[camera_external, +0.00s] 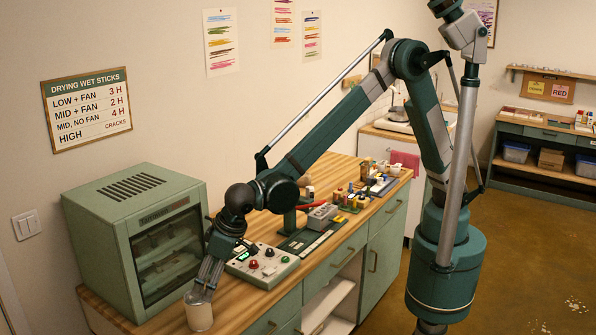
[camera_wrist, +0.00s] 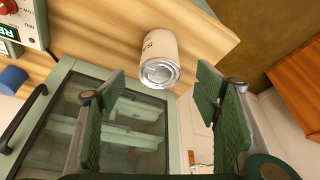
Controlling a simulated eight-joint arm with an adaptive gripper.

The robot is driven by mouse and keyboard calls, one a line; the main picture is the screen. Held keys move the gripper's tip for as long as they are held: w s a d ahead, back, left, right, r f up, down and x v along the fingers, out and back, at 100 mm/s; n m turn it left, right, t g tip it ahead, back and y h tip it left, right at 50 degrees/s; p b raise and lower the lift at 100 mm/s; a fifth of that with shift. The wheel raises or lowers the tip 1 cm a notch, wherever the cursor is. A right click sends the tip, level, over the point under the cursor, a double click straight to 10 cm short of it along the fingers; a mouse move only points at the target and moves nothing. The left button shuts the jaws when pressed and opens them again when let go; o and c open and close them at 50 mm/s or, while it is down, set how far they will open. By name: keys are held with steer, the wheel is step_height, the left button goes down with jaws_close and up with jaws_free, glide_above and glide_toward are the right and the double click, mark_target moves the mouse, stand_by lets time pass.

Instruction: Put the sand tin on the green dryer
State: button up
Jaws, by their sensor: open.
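The sand tin (camera_external: 198,316) is a small cream can standing on the wooden worktop at the lower left of the external view. In the wrist view the tin (camera_wrist: 158,46) shows its pale metal end and part of a label. My gripper (camera_external: 203,288) points down at the tin, with its fingertips near the top rim. In the wrist view my gripper (camera_wrist: 160,90) is open, and the tin appears between and beyond the fingers; contact is not clear. The green dryer (camera_external: 95,235) stands left of the tin, its flat vented top clear. Its glass door (camera_wrist: 65,115) fills the wrist view's lower left.
A control box (camera_external: 262,265) with coloured knobs sits right of my gripper on the worktop (camera_external: 165,322). Farther along are a dark green stand, a grey block (camera_external: 322,216) and several small coloured bottles. The worktop's front edge is close to the tin.

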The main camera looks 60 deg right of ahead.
steer(key=w+d+r+m, duration=0.1)
steer(key=w+d+r, duration=0.35)
steer(key=d, duration=0.55)
steer(key=w+d+r, duration=0.4)
steer(key=d+r, duration=0.1)
steer(key=d, duration=0.6)
steer(key=w+d+r+m, duration=0.1)
steer(key=w+d+r, duration=0.3)
steer(key=d, duration=0.6)
steer(key=s+d+r+m+t, duration=0.1)
steer(key=d+r, duration=0.1)
steer(key=d, duration=0.9)
steer(key=s+d+r, duration=0.1)
steer(key=d+r, duration=0.2)
steer(key=d, duration=0.9)
steer(key=s+d+f, duration=0.1)
steer(key=s+d, duration=0.4)
steer(key=d, duration=0.4)
steer(key=s+d+f+m+t+h, duration=0.1)
steer(key=s+d+f, duration=0.1)
steer(key=s+d, duration=0.3)
steer(key=s+d+f+m+t+h, duration=0.1)
steer(key=s+d, duration=0.5)
steer(key=d, duration=0.7)
steer(key=shift+f, duration=0.15)
